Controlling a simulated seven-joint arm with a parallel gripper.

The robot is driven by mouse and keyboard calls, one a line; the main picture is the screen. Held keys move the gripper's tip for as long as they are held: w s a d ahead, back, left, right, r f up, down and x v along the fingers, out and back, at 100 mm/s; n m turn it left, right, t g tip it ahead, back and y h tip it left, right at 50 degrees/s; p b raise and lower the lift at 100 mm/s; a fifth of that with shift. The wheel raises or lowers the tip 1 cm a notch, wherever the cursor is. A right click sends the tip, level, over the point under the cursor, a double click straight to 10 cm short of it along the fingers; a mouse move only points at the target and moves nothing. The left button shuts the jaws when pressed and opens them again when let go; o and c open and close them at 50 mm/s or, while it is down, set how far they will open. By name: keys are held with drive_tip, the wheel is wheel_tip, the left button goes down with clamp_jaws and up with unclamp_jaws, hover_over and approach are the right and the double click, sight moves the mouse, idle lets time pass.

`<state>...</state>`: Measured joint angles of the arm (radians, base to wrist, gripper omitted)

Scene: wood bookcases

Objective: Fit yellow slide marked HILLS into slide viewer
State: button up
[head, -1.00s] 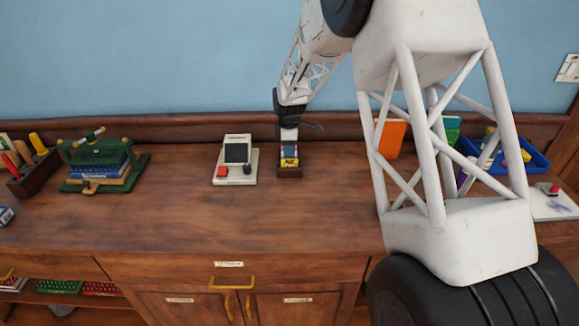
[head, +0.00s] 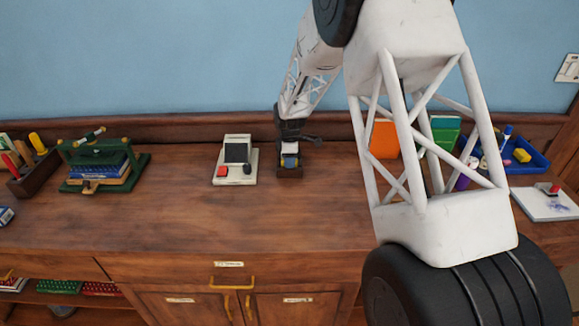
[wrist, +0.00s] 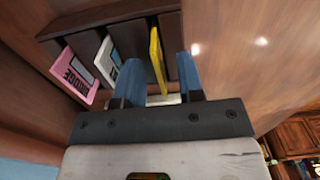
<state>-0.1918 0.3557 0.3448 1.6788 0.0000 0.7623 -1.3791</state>
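The yellow slide (wrist: 155,55) stands upright in the dark slide rack (wrist: 110,14) in the wrist view; its marking cannot be read there. My gripper (wrist: 158,78) is open, with one blue finger on each side of the yellow slide and gaps visible between. A pink slide marked BRIDGE (wrist: 75,73) and a white slide (wrist: 108,65) stand in other slots to the left. In the head view my gripper (head: 289,160) is down at the rack (head: 290,173) and hides most of the slides. The slide viewer (head: 237,152), off-white with a dark screen, stands just left of the rack.
A green press with books (head: 98,165) stands further left on the wooden cabinet top (head: 190,225). Orange (head: 384,139) and green books and a blue tray (head: 530,155) are to the right, partly behind my arm. The cabinet top in front of the viewer is clear.

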clamp_jaws()
drive_tip(key=shift+r, duration=0.1)
idle(0.4)
drive_tip(key=shift+r, duration=1.5)
drive_tip(key=shift+s+r, duration=0.2)
drive_tip(key=shift+s, duration=0.05)
drive_tip(key=s+d+r, duration=0.1)
drive_tip(key=s+d, duration=0.2)
drive_tip(key=s, duration=1.2)
drive_tip(key=shift+r, duration=0.2)
drive_tip(key=shift+s, duration=0.1)
